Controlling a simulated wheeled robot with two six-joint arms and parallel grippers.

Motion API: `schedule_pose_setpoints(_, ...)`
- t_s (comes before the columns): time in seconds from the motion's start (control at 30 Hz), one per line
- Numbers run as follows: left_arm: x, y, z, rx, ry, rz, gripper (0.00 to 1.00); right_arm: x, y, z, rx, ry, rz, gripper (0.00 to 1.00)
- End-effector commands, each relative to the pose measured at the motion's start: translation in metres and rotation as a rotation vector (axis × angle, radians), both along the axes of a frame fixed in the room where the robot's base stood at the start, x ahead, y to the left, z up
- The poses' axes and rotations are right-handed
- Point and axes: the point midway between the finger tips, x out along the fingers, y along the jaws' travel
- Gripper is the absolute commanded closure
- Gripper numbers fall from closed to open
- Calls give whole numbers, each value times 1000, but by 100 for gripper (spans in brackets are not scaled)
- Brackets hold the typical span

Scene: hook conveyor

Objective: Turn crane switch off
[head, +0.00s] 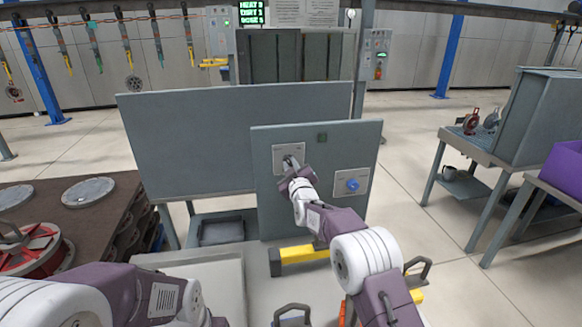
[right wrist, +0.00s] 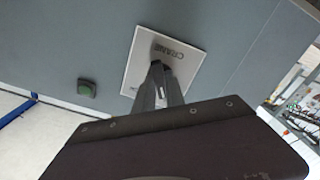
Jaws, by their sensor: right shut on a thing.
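The crane switch plate (head: 279,150) is a light square plate on the grey panel (head: 330,220) in the head view. In the right wrist view the plate (right wrist: 183,62) bears the word CRANE. My right gripper (head: 289,162) is at this plate, its fingers (right wrist: 160,72) shut on the crane switch. The switch's knob is mostly hidden by the fingers, so its setting cannot be read. A small green lamp or button (head: 322,137) sits to the upper right of the plate; it also shows in the wrist view (right wrist: 86,88). My left arm shows at lower left, its gripper out of view.
A second plate with a blue knob (head: 353,185) is on the same panel, to the right. A larger grey board (head: 200,130) stands behind. A dark table with round lids (head: 88,191) is at left, a grey bench (head: 480,155) at right. Tools hang from an overhead rail.

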Motion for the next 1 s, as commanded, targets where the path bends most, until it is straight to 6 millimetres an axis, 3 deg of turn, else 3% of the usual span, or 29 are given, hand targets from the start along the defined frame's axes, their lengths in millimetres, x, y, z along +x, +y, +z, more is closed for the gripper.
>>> schedule_pose_setpoints(0.33, 0, 0, 0, 0, 0, 0, 64, 0, 0, 0, -116, -23, 0, 100)
schedule_pose_setpoints(0.87, 0, 0, 0, 0, 0, 0, 64, 0, 0, 0, -135, -28, 1, 100)
schedule_pose_setpoints(0.9, 0, 0, 0, 0, 0, 0, 64, 0, 0, 0, -135, -28, 1, 74)
schedule_pose_setpoints(0.93, 0, 0, 0, 0, 0, 0, 64, 0, 0, 0, -135, -28, 1, 66)
schedule_pose_setpoints(1.0, 0, 0, 0, 0, 0, 0, 64, 0, 0, 0, -134, -27, 0, 64)
